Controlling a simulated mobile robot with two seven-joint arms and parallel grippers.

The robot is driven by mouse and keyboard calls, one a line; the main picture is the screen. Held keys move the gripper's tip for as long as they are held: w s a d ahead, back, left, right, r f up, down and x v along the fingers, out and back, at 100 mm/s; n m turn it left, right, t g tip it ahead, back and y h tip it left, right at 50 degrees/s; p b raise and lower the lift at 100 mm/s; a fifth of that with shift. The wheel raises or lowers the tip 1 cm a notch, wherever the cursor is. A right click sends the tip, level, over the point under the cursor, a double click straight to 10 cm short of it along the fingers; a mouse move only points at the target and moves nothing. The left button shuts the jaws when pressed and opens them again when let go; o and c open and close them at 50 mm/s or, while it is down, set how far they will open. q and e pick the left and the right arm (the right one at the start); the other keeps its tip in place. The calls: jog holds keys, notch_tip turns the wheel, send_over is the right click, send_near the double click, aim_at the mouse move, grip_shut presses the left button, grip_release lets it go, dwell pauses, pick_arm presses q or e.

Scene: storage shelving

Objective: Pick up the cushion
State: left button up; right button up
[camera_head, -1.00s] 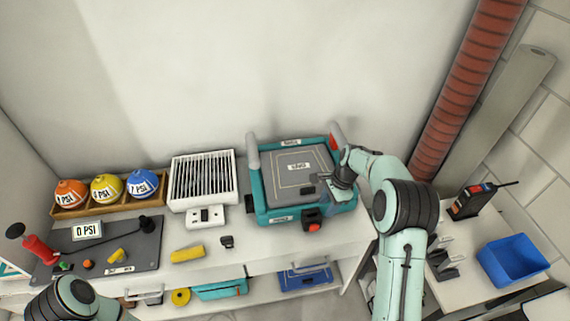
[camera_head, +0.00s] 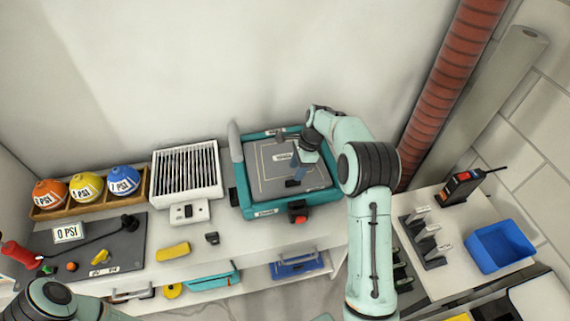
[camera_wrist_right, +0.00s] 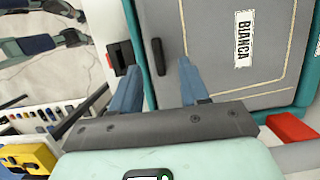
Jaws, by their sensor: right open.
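No thing here plainly looks like a cushion. The nearest match is a flat grey pad (camera_head: 262,179) with a label and a thin outline, set in a teal case (camera_head: 238,203) on the bench. It also shows in the right wrist view (camera_wrist_right: 215,60), labelled "BIANCA". My right gripper (camera_head: 294,176) is over the pad's near right part. In the right wrist view its fingers (camera_wrist_right: 160,68) are apart, with a small dark tab (camera_wrist_right: 157,57) of the pad between them. Contact cannot be told. My left arm shows at the lower left; its gripper is not seen.
A white slatted box (camera_head: 186,172) stands left of the case. Orange, yellow and blue spheres sit in a wooden tray (camera_head: 85,207). A yellow roll (camera_head: 172,251) lies in front. A blue bin (camera_head: 500,247) and a radio (camera_head: 458,188) are at the right.

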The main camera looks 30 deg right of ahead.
jog(key=x, duration=0.4)
jog(key=shift+s+d+f, duration=0.15)
jog(key=shift+s, duration=0.05)
jog(key=shift+w+f, duration=0.1)
jog(key=shift+f, duration=0.4)
grip_shut()
